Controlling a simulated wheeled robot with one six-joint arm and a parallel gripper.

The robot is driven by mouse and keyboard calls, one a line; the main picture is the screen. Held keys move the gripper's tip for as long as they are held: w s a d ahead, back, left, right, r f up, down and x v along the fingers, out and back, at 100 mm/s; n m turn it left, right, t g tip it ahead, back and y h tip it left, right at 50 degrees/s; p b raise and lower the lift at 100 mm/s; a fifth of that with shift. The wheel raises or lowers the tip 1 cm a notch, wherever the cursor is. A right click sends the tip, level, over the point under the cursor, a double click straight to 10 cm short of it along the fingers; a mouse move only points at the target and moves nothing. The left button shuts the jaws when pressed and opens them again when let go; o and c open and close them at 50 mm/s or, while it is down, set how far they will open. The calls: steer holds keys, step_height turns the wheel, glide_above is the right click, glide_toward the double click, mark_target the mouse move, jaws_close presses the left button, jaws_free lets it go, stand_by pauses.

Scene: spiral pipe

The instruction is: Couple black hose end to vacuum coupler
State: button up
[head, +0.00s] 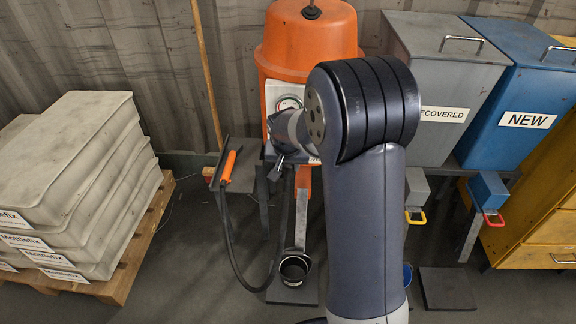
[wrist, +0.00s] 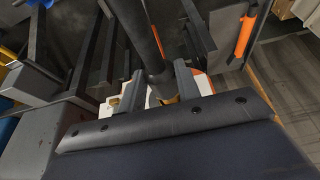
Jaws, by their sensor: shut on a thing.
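My gripper (wrist: 158,85) is shut on a thick black hose (wrist: 143,40), which runs up and away between its two grey fingers in the wrist view. The held end is partly hidden by the dark wrist plate. In the head view my gripper (head: 282,158) is in front of the orange machine (head: 310,45), below its round gauge, and my arm covers much of that area. A small gold-coloured part (wrist: 171,100) shows by the hose between the fingers. I cannot make out the vacuum coupler for sure, nor whether the hose touches it.
An orange-handled tool (head: 228,166) with a thin black hose rests on a small stand at left. A grey bin (head: 455,70) and a blue bin (head: 530,95) stand right; sacks (head: 75,160) on a pallet stand left.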

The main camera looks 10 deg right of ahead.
steer(key=shift+w+d+p, duration=0.2)
steer(key=shift+w, duration=0.35)
steer(key=shift+w+d+p, duration=0.15)
steer(key=shift+w, duration=0.4)
steer(key=shift+w+d+r, duration=0.1)
steer(key=shift+w+r, duration=0.1)
steer(key=shift+w, duration=0.2)
jaws_close()
stand_by(0.8)
steer(key=o, duration=1.1)
jaws_free()
steer(key=shift+f, duration=0.15)
steer(key=shift+s, duration=0.1)
steer(key=p+v, duration=0.2)
steer(key=v, duration=0.8)
steer(key=shift+s+r, duration=0.2)
steer(key=shift+r, duration=0.1)
steer(key=shift+f, duration=0.1)
